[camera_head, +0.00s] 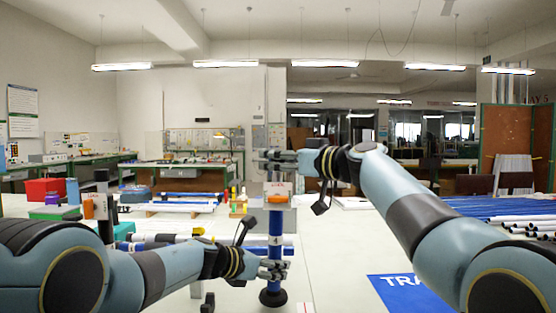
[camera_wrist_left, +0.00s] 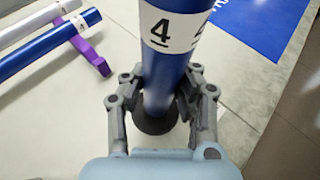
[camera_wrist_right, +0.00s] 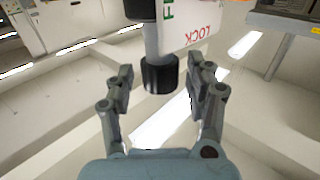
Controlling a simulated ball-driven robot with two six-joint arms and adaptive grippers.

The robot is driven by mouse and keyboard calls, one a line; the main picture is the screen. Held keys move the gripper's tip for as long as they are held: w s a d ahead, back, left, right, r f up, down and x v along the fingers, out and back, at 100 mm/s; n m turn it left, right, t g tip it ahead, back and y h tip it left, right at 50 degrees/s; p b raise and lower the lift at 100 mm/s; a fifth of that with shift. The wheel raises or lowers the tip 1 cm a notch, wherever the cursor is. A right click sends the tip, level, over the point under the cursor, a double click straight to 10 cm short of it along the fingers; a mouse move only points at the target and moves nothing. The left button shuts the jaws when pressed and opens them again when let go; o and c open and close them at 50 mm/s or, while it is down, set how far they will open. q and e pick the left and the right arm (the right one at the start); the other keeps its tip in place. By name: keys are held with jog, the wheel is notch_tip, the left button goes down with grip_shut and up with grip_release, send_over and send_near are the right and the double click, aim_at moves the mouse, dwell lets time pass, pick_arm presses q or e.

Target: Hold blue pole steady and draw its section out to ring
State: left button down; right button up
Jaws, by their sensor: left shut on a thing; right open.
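The blue pole (camera_head: 275,232) stands upright on a black foot (camera_head: 272,297) and bears a white label with a 4. My left gripper (camera_head: 274,268) is shut around its lower part; the left wrist view shows both fingers against the blue pole (camera_wrist_left: 166,72). Higher up is an orange piece (camera_head: 277,198) with a white tag above it. My right gripper (camera_head: 264,160) is open near the pole's top. In the right wrist view, a short grey section with a black end cap (camera_wrist_right: 159,74) sits between the open fingers, beside a white LOCK tag (camera_wrist_right: 192,22). No ring can be made out.
Blue and white rods (camera_wrist_left: 45,48) lie on a purple rest (camera_wrist_left: 92,52) at the left. A blue mat (camera_head: 402,292) lies at the right front. More rods (camera_head: 500,208) lie at the far right. A red box (camera_head: 45,189) stands far left.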

jog(key=shift+w+a, duration=0.1)
jog(key=shift+a, duration=0.05)
jog(key=shift+c, duration=0.2)
grip_shut()
dwell(0.7)
